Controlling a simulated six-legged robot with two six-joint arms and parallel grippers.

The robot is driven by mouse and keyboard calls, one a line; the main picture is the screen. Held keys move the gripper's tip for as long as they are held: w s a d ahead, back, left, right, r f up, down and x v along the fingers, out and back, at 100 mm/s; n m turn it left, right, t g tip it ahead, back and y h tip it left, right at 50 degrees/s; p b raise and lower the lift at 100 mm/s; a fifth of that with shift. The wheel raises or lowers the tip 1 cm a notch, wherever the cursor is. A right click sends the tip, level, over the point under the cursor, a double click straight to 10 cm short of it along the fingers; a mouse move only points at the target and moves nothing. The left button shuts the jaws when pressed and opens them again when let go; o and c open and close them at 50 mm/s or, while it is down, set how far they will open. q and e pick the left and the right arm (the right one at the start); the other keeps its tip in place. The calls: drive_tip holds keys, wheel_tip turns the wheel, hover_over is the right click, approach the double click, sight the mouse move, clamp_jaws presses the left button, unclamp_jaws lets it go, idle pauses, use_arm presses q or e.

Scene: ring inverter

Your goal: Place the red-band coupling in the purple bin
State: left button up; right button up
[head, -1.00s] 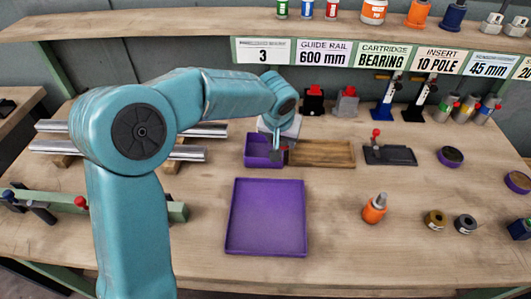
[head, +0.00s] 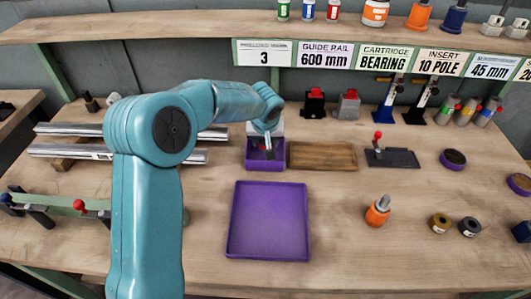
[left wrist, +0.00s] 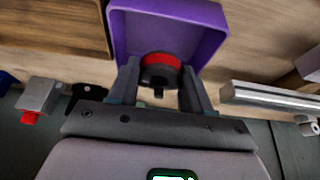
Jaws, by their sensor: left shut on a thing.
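My left gripper (head: 266,150) is over the small purple bin (head: 264,167) at the back of the bench, pointing down. In the left wrist view, the left gripper (left wrist: 161,85) is shut on the red-band coupling (left wrist: 160,60), a dark round part with a red band. The coupling lies in front of the purple bin (left wrist: 119,32), at its opening. I cannot tell how far below the rim it reaches. In the head view the coupling is tiny and mostly hidden by the gripper. My right gripper is not in view.
A wooden tray (head: 322,156) stands right of the bin, and metal rails (head: 75,152) lie to its left. A flat purple tray (head: 268,222) lies empty in front. An orange bottle (head: 377,212) stands to the right, with bare bench around it.

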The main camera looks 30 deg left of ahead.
use_arm(q)
drive_tip(key=shift+w+f, duration=0.1)
drive_tip(key=shift+f, duration=2.55)
drive_tip(key=shift+f+b, duration=0.2)
drive_tip(key=shift+b, duration=0.2)
drive_tip(key=o, duration=1.2)
drive_tip(key=shift+o, duration=0.2)
drive_tip(key=shift+r, duration=0.1)
drive_tip(key=shift+r+p, duration=0.35)
drive_tip(key=shift+r, duration=0.05)
drive_tip(key=v, duration=1.1)
drive_tip(key=shift+r, duration=0.2)
drive_tip(key=shift+d, duration=0.15)
